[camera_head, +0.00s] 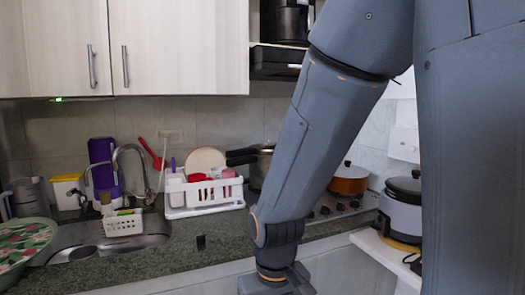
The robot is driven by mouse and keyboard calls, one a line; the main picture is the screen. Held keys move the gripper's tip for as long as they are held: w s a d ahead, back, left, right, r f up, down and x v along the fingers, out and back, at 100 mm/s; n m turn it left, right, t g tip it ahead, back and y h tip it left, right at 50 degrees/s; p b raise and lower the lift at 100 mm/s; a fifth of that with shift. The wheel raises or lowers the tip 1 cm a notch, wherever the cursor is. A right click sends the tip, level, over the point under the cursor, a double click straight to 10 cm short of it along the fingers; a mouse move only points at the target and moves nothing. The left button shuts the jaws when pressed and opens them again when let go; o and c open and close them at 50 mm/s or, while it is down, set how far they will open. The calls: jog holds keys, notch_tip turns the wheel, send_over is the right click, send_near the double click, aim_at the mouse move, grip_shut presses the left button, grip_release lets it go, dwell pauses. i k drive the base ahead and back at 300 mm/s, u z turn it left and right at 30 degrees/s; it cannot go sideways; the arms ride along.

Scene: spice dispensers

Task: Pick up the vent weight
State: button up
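A small dark cylinder (201,241), which looks like the vent weight, stands on the green stone counter between the sink and my arm. It is upright and nothing touches it. My gripper (276,286) is at the bottom edge of the head view, to the right of the cylinder and nearer to me, in front of the counter's front edge. Its fingers are cut off by the frame, so I cannot see whether it is open or shut. A pot with a long black handle (241,156), perhaps a pressure cooker, is at the back, partly hidden by my arm.
A white dish rack (189,212) stands behind the cylinder. The sink (66,248), with a small white basket (123,225), is to the left. An orange pot (347,186) sits on the stove. A rice cooker (402,215) is at right. The counter around the cylinder is clear.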

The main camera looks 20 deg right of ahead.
aim_at(201, 238)
jog(key=z, duration=0.7)
jog(key=i, duration=0.7)
jog(key=u, duration=1.85)
